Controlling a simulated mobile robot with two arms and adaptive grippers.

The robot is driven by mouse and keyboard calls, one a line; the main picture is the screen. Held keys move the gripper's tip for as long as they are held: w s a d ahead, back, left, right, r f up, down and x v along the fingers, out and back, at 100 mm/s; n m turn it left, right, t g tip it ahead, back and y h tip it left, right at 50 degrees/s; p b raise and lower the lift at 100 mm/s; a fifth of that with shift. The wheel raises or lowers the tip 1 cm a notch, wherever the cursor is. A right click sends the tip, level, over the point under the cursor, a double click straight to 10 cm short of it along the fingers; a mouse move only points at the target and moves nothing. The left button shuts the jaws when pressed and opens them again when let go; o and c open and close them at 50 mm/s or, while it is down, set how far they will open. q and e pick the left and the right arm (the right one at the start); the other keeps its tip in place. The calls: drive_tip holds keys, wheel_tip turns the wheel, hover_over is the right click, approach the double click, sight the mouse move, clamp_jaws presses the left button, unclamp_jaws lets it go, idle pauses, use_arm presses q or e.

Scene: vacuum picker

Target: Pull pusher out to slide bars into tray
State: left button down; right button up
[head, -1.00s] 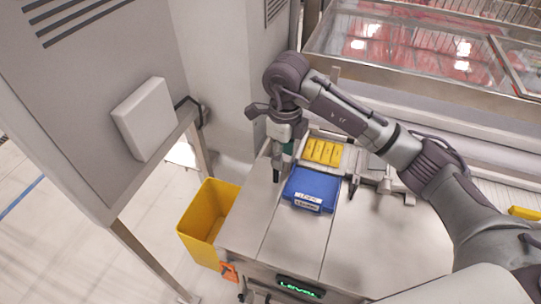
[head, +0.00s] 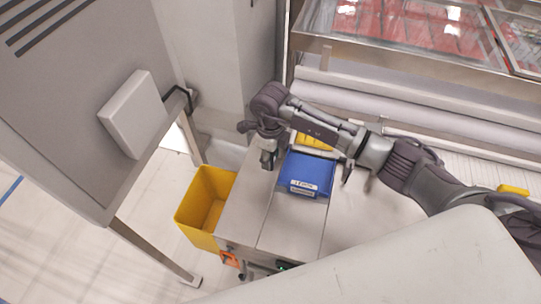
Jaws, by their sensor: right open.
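A blue tray (head: 306,170) with a white label on its front face sits on the steel worktop. Yellow bars (head: 312,142) lie just behind it, partly covered by my right arm. My right gripper (head: 267,164) is open and points down over the worktop, just left of the blue tray and apart from it. I see nothing between its fingers. I cannot make out the pusher; the area behind the bars is hidden by my arm. My left gripper is out of view.
A yellow bin (head: 207,199) stands left of the worktop (head: 283,225). A grey cabinet (head: 60,90) with a white box rises at the left. A glass-topped case (head: 400,25) is at the back.

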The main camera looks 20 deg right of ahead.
drive_tip(key=shift+s+f, duration=0.1)
drive_tip(key=shift+f, duration=0.75)
drive_tip(key=shift+c, duration=0.3)
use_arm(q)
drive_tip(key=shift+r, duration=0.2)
use_arm(e)
clamp_jaws()
